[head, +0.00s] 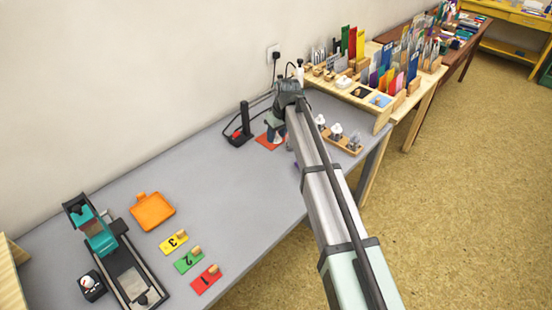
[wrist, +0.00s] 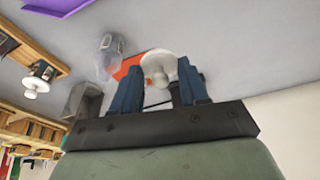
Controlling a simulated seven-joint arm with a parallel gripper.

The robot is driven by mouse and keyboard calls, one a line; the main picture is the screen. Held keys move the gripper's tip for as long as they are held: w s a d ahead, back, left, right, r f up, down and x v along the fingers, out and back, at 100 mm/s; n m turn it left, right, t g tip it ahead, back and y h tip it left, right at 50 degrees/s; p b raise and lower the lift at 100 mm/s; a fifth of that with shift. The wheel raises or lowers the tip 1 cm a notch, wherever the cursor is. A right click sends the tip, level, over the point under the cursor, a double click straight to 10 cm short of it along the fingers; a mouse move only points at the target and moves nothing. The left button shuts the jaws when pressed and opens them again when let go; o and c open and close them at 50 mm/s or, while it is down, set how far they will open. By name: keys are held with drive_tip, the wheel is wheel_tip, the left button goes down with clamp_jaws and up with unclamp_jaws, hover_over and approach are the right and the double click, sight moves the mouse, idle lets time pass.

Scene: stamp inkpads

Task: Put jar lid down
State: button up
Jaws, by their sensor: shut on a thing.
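My gripper (head: 275,127) is over the orange-red mat (head: 265,142) near the back of the grey table. In the wrist view, the blue fingers of my gripper (wrist: 159,86) are shut on the knob of a white jar lid (wrist: 156,58). The lid's round disc faces away from the gripper. Part of the mat (wrist: 130,68) shows beside the lid. A clear jar (wrist: 108,48) stands close by the mat, and another clear glass piece (wrist: 84,102) is near the fingers. Whether the lid touches the surface cannot be told.
A wooden rack (head: 351,149) with several white-topped jars is to the right. A black stand with red (head: 240,132) is left of the gripper. A wooden side table with upright cards (head: 385,80) stands beyond. The table's middle (head: 225,180) is clear. Numbered plates and an orange pad (head: 152,211) lie at left.

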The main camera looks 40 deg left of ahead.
sight(275, 159)
drive_tip(key=shift+f, duration=4.9)
drive_tip(key=shift+f, duration=0.15)
drive_tip(key=o, duration=1)
drive_tip(key=v, duration=1.2)
drive_tip(key=shift+d, duration=0.1)
